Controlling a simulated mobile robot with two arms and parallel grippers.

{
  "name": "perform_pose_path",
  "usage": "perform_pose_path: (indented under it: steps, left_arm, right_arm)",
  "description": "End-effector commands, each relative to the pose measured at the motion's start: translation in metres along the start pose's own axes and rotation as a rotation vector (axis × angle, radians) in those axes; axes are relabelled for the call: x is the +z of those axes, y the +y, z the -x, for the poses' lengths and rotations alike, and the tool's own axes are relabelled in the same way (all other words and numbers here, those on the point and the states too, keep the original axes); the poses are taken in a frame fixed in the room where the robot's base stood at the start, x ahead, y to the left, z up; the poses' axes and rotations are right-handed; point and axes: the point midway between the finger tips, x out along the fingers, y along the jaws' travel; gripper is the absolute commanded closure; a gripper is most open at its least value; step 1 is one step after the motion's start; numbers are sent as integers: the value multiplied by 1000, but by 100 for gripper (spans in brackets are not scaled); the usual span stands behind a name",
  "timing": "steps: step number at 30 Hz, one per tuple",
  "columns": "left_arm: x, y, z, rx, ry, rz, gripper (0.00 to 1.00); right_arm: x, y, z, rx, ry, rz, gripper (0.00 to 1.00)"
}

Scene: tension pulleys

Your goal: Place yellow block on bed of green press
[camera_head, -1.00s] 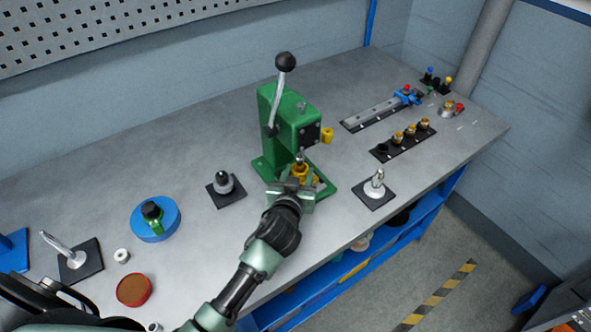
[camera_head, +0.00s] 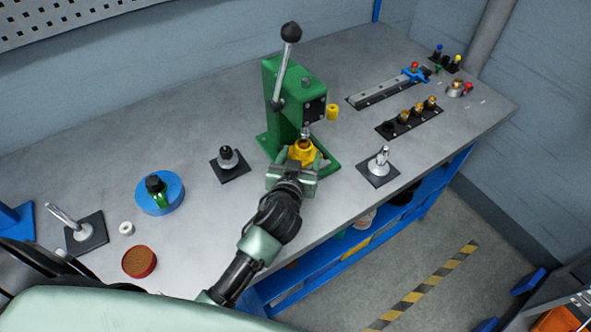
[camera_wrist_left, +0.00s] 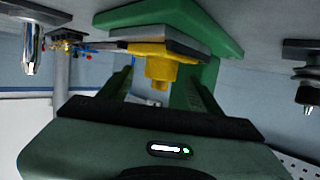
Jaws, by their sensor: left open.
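The green press (camera_head: 290,100) stands on the bench, with its black-knobbed lever raised. The yellow block (camera_head: 303,153) sits on the press bed, below the ram. In the left wrist view, which looks upside down, the yellow block (camera_wrist_left: 160,62) rests on the grey bed plate (camera_wrist_left: 150,36) above the green base (camera_wrist_left: 160,14). My left gripper (camera_head: 294,172) is open at the front of the press, its fingertips just short of the block. In the left wrist view, its fingers (camera_wrist_left: 162,88) stand apart on either side of the block's stepped near end. My right gripper is out of view.
A silver-tipped stand (camera_head: 380,165) is to the right of the press and a black-knobbed stand (camera_head: 229,162) to its left. A blue round fixture (camera_head: 163,200) and red-rimmed dish (camera_head: 139,262) lie further left. A rack (camera_head: 410,122) and rail (camera_head: 385,90) are at right.

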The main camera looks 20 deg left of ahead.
Motion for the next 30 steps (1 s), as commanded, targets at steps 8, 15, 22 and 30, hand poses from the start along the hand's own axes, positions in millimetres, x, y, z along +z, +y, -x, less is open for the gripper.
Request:
perform_pose_path:
  steps: [8,15,22,30]
  left_arm:
    - [3,0,60,1,-2,4,36]
    - [1,0,86,0,1,0,36]
    - [0,0,88,0,0,0,36]
    - [0,0,88,0,0,0,36]
  right_arm:
    - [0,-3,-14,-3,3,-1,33]
    - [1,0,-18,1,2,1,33]
    - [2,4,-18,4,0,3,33]
    - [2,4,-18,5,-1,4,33]
